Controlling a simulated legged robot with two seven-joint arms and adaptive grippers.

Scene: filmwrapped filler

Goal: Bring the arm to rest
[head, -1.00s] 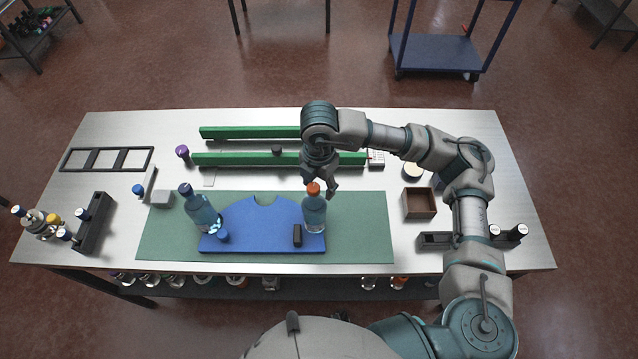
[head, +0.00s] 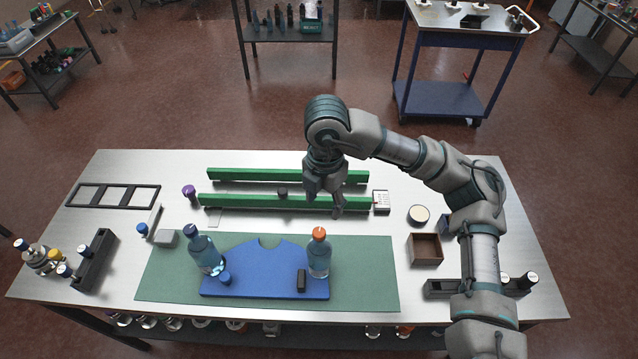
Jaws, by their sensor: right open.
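My right arm reaches in from the lower right over the table. Its gripper (head: 325,205) is open and empty, pointing down above the front green rail and behind the orange-capped bottle. That clear blue bottle (head: 318,261) stands upright at the right side of the blue board (head: 262,262), apart from the gripper. A second blue bottle (head: 205,254) with a dark cap is at the board's left side and looks tilted. My left gripper is not in view.
Two green rails (head: 240,201) run across the table's back half. A brown box (head: 425,249), a round lid (head: 419,214) and a black rack (head: 450,288) are at right. Another black rack (head: 94,260) with bottles is at left. A green mat (head: 370,275) lies beneath the board.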

